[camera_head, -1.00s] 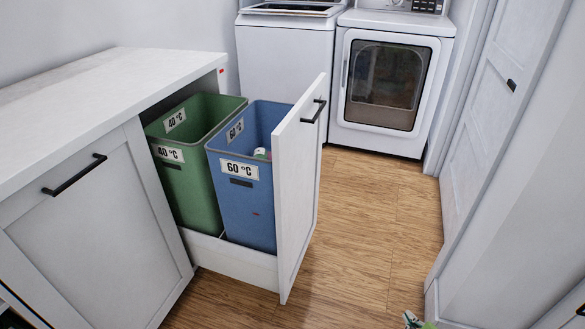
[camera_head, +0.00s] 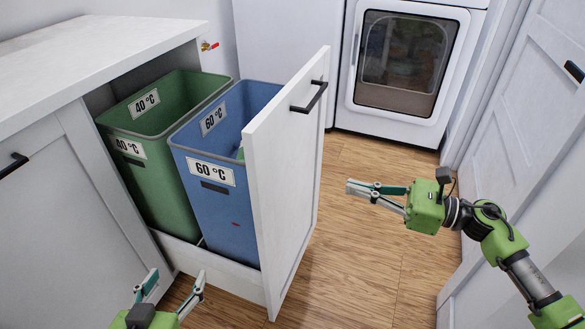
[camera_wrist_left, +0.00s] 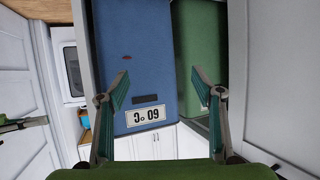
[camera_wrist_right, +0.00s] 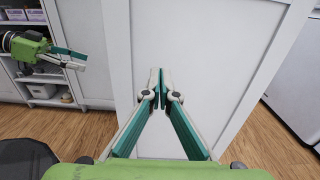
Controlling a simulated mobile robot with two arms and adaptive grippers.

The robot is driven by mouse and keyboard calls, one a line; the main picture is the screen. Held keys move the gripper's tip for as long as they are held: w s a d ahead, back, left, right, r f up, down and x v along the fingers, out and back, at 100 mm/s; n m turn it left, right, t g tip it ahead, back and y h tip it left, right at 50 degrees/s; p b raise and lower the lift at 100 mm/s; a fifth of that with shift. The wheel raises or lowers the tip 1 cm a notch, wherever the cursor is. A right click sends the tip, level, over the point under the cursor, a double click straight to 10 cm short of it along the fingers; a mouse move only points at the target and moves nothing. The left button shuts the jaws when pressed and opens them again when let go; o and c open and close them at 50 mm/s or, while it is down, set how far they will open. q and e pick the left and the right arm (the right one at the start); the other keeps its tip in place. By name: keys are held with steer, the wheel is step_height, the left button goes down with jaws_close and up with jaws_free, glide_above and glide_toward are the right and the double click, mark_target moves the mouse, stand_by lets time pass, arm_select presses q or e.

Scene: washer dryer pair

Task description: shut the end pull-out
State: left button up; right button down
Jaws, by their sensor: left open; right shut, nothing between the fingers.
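The end pull-out stands open from the white cabinet. Its white front panel (camera_head: 290,180) has a black bar handle (camera_head: 310,97) near the top. It holds a green 40 °C bin (camera_head: 160,165) and a blue 60 °C bin (camera_head: 225,215), which also shows in the left wrist view (camera_wrist_left: 145,75). My left gripper (camera_head: 173,281) is open and empty, low in front of the bins. My right gripper (camera_head: 362,189) is shut and empty, to the right of the front panel, apart from it. In the right wrist view its fingertips (camera_wrist_right: 158,75) point toward the panel's outer face (camera_wrist_right: 210,60).
A white dryer (camera_head: 405,70) stands at the back beside a washer. A white door (camera_head: 525,90) with a black handle is on the right. The wood floor (camera_head: 360,250) between panel and door is clear. A counter (camera_head: 90,55) tops the cabinet.

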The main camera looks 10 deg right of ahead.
mark_target(285, 170)
arm_select(q)
steer(key=shift+w+d+r, duration=0.15)
steer(key=shift+w+r, duration=0.1)
steer(key=shift+r, duration=0.3)
arm_select(e)
steer(key=x, duration=1.3)
steer(key=shift+w+a+r, duration=0.1)
steer(key=shift+w+a, duration=0.1)
steer(key=shift+a, duration=0.1)
steer(key=shift+a, duration=0.1)
